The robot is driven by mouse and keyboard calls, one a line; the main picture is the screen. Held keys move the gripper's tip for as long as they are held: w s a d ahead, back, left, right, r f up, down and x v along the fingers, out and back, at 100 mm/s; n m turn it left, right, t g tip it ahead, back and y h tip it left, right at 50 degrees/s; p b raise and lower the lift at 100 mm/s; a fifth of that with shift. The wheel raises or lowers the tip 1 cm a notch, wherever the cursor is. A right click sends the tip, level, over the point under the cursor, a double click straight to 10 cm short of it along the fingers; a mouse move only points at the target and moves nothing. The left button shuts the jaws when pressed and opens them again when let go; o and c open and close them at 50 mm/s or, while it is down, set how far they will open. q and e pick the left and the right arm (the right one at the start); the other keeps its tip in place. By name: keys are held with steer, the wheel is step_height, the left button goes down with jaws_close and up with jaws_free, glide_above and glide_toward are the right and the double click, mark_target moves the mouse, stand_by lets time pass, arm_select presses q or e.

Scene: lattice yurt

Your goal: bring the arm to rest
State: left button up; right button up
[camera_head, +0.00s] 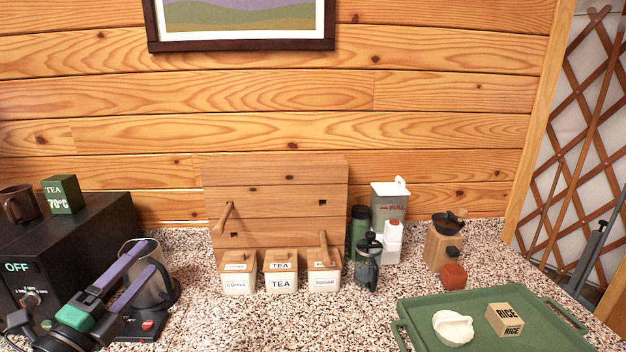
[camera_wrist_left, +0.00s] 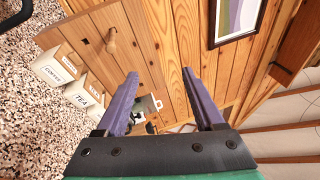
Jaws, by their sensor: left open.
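My left gripper (camera_head: 150,255) comes in at the lower left of the head view, with a green body and two purple fingers. It is open and slanted up to the right, and its fingers overlap the steel kettle (camera_head: 150,292) in the picture. In the left wrist view the fingers of my left gripper (camera_wrist_left: 160,74) stand apart with nothing held between them. Beyond them are the plank wall and counter items. My right gripper is in neither view.
A black box (camera_head: 75,240) marked OFF stands at left, bearing a mug (camera_head: 18,203) and a green TEA box (camera_head: 62,194). Canisters (camera_head: 281,272) stand by a wooden board (camera_head: 275,190). The mid-front counter is clear.

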arm_select(q)
steer(key=s+a+f+n+g+y, duration=0.35)
steer(key=f+n+y, duration=0.25)
steer(key=f+n, duration=0.3)
steer(key=s+a+f+n+g+y, duration=0.2)
steer(key=a+f+n+g+y, duration=0.4)
steer(key=n, duration=0.5)
steer(key=s+d+f+g+h, duration=0.35)
steer(key=s+d+f, duration=0.25)
steer(key=d+f, duration=0.25)
steer(key=s+d+f+g+h, duration=0.3)
steer(key=s+d+f+h, duration=0.25)
steer(key=d+f, duration=0.3)
steer(key=s+a+f+g+y+b, duration=0.1)
steer(key=s+f+b, duration=0.1)
steer(key=f, duration=1.2)
steer(key=s+f+g+b, duration=0.1)
steer(key=s+f+b, duration=0.1)
steer(key=f, duration=1.3)
steer(key=s+a+f+b, duration=0.1)
steer(key=s+a+f, duration=0.2)
steer(key=s+f, duration=1.1)
steer(key=shift+s+f+g+b, duration=0.25)
steer(key=shift+s+g+b, duration=0.15)
steer(key=shift+s, duration=0.55)
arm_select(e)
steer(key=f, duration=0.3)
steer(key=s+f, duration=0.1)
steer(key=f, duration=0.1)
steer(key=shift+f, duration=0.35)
